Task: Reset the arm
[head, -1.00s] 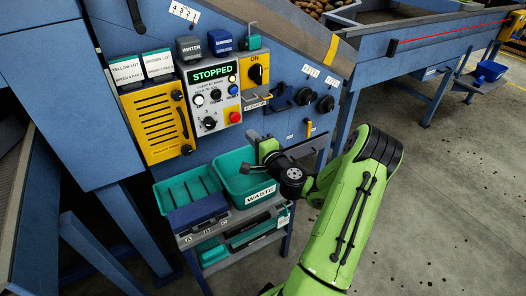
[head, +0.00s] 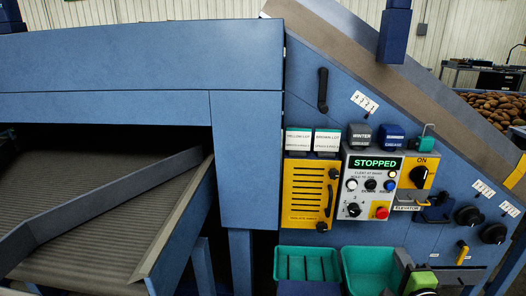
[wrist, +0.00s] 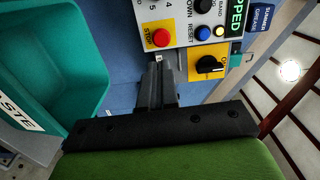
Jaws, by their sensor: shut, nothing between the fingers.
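My gripper (wrist: 158,88) shows in the wrist view with its dark fingers together and nothing between them. The fingers point at the blue machine face, near the red stop button (wrist: 160,38) of the control panel. In the head view only part of my gripper (head: 403,259) shows at the lower right, in front of the right teal bin's edge and below the control panel (head: 371,188). The panel's screen (head: 375,163) reads STOPPED. Most of my arm is outside the head view. Whether the fingers touch anything cannot be told.
Two teal bins (head: 304,252) (head: 362,252) sit below the panel; the wrist view shows a labelled teal bin (wrist: 93,100) close to the gripper's left. A yellow slotted panel (head: 305,193), an elevator switch (head: 419,177) and black knobs (head: 493,233) are nearby. A conveyor (head: 90,235) lies left.

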